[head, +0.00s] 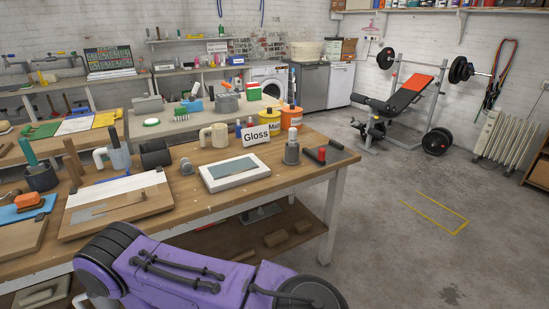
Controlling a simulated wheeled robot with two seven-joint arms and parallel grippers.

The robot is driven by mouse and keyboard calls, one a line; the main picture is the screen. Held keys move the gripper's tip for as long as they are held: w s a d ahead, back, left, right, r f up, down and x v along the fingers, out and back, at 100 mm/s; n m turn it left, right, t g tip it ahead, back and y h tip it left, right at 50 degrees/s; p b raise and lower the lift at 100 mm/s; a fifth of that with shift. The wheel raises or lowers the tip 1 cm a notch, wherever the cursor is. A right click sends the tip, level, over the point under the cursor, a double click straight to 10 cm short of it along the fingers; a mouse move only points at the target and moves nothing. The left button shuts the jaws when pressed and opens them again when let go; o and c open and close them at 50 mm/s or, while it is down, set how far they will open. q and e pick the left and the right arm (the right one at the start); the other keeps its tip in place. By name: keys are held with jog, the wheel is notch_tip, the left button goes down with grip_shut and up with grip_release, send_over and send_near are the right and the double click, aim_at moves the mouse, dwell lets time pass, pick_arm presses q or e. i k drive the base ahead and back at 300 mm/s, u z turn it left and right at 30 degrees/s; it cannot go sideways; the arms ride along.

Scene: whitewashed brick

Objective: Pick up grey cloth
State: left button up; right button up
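A flat grey piece (233,167) lies in a shallow white tray (215,187) near the middle of the workbench (180,217). It looks like the grey cloth, but I cannot tell its material for sure. Another flat grey patch (88,213) lies on a wooden board (145,203) at the left of the bench. Neither of my grippers shows in the head view.
A Gloss sign (256,136), yellow and orange tins (291,117), a beige mug (214,136) and a grey container (292,151) stand around the tray. Several tools and pots crowd the bench's left. Open floor (390,240) lies to the right.

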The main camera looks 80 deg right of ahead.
aim_at(186, 167)
jog(key=z, duration=2.05)
